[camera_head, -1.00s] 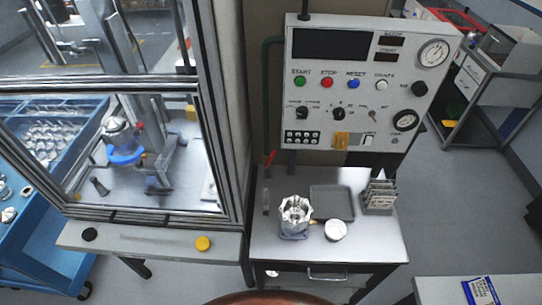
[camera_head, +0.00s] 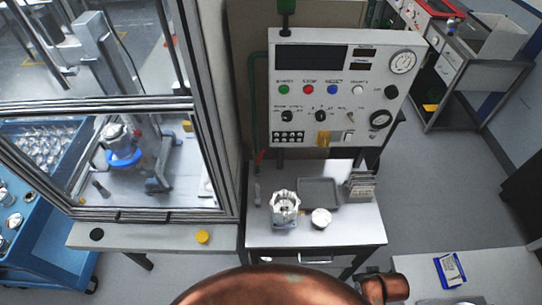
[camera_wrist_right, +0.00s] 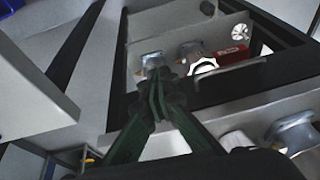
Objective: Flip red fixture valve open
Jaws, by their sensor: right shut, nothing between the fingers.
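A small red valve handle (camera_head: 259,158) stands near the lower end of the green pipe (camera_head: 256,100), at the left back corner of the grey-topped bench (camera_head: 340,226). It is slim and roughly upright, with its top leaning a little right; it is too small to tell its exact setting. My right gripper (camera_wrist_right: 158,80) shows in the right wrist view, with its green fingers together and nothing between them. It is apart from the valve, which I cannot make out in that view. My left gripper is not in view.
A control panel (camera_head: 345,62) rises behind the bench. A machined housing (camera_head: 285,207), a round silver part (camera_head: 321,218), a grey tray (camera_head: 319,190) and a rack (camera_head: 361,185) stand on the bench. A framed glass enclosure (camera_head: 212,130) borders it at left.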

